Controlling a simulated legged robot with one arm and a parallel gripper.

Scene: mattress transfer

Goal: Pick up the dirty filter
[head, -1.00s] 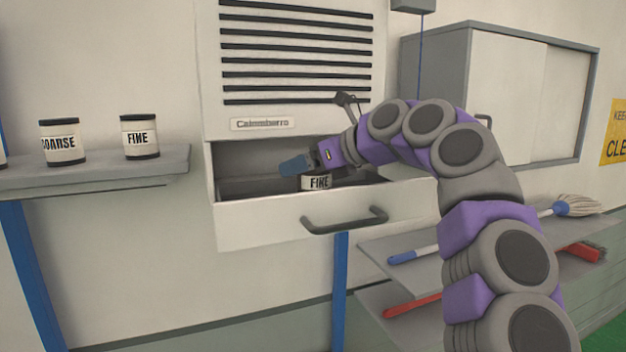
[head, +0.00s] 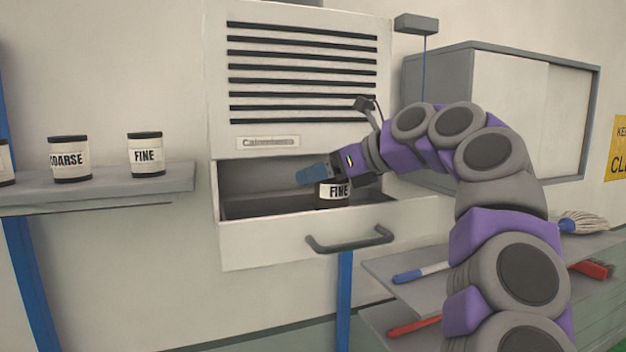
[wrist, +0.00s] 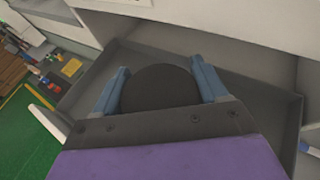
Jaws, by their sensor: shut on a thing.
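A filter canister (head: 334,190) with a white "FINE" label is in the open drawer (head: 285,242) of the wall cabinet, mostly behind my gripper in the head view. My gripper (head: 318,177) reaches into the drawer from the right, its blue fingers at the canister. In the wrist view the dark round top of the canister (wrist: 158,88) sits between the two blue fingers of my gripper (wrist: 158,92), and they are shut on it. The canister looks upright. Whether its base touches the drawer floor is hidden.
A shelf (head: 100,180) at left holds a "FINE" canister (head: 146,155), a "COARSE" canister (head: 70,160) and another cut off at the edge. The drawer handle (head: 350,240) sticks out in front. Shelves at right hold a mop (head: 580,222) and brushes. A grey wall cabinet (head: 520,110) stands behind my arm.

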